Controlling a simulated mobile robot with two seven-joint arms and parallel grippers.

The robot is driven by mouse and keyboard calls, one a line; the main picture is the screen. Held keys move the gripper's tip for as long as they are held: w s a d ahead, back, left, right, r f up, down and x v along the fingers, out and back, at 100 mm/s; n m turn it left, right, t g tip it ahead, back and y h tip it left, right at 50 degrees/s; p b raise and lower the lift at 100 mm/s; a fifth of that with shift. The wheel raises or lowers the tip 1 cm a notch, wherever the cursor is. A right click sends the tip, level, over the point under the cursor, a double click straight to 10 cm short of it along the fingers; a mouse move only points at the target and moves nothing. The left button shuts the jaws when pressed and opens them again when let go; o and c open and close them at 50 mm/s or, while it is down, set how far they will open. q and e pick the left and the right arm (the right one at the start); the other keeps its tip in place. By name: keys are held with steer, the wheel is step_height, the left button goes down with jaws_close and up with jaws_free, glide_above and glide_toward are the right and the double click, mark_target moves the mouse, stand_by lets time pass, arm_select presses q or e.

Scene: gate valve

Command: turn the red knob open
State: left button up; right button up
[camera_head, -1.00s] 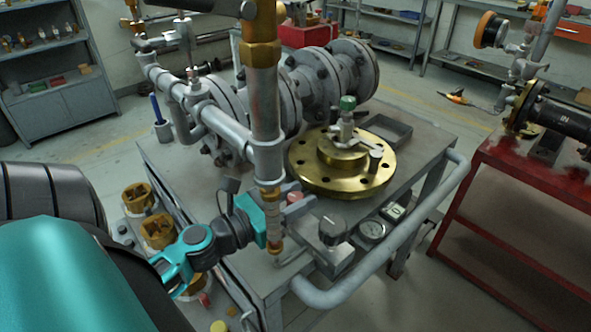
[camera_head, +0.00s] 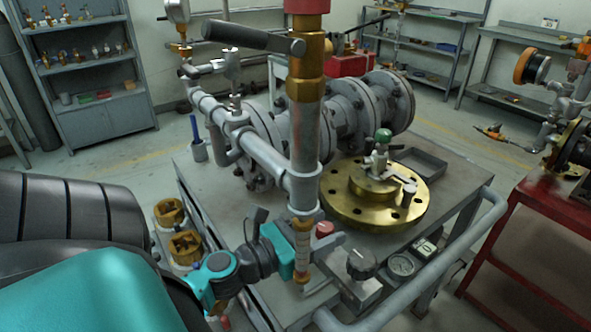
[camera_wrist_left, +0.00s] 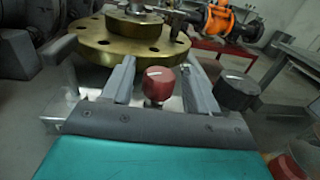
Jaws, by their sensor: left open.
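The red knob (camera_head: 324,229) is a small round knob on the grey cart, just behind and right of the vertical pipe in the head view. In the left wrist view the red knob (camera_wrist_left: 157,84) stands upright with a pale mark on its top. My left gripper (camera_wrist_left: 161,65) is open, with one finger on each side of the knob and a visible gap on both sides. In the head view my left gripper (camera_head: 318,247) is partly hidden by the vertical pipe. My right gripper is not in view.
The vertical pipe (camera_head: 303,150) with a lever stands in front of my left gripper. A black knob (camera_head: 361,263) sits right of the red one. A brass flange (camera_head: 375,200) lies behind. A grey rail (camera_head: 440,262) edges the cart.

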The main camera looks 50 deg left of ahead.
arm_select(q)
steer(key=s, duration=0.4)
steer(key=s+a+b, duration=0.1)
steer(key=s, duration=0.2)
steer(key=s+a, duration=0.1)
steer(key=s, duration=0.3)
steer(key=shift+s+b, duration=0.3)
steer(key=shift+s, duration=0.2)
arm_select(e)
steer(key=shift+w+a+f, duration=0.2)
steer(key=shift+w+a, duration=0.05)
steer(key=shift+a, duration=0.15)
